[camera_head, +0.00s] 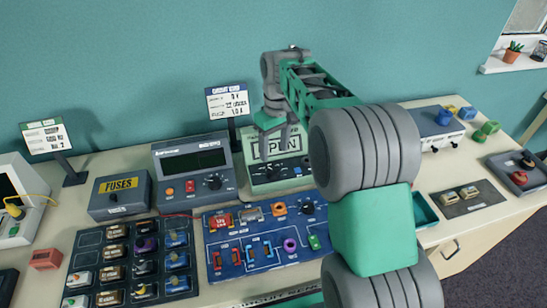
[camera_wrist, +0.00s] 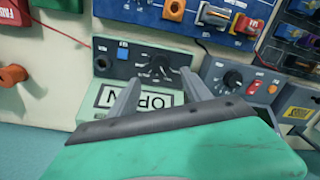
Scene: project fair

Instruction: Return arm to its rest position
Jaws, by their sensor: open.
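My green and grey arm (camera_head: 371,229) reaches from the lower right up over the table. It bends back down at the wrist. My gripper (camera_head: 276,150) hangs in front of the pale green meter (camera_head: 257,182), whose display reads OPEN. In the wrist view my gripper (camera_wrist: 162,82) shows two grey fingers spread apart with nothing between them. The green meter (camera_wrist: 136,73) is behind them, with its lettering upside down. I cannot tell whether a finger touches it.
Close by are a dark multimeter (camera_head: 195,169), a FUSES box (camera_head: 122,194), a blue circuit board (camera_head: 262,247) and a black parts tray (camera_head: 90,240). A sign (camera_head: 228,101) stands behind. A small tray (camera_head: 520,173) sits at the right. Bare tabletop (camera_head: 465,158) shows at the right.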

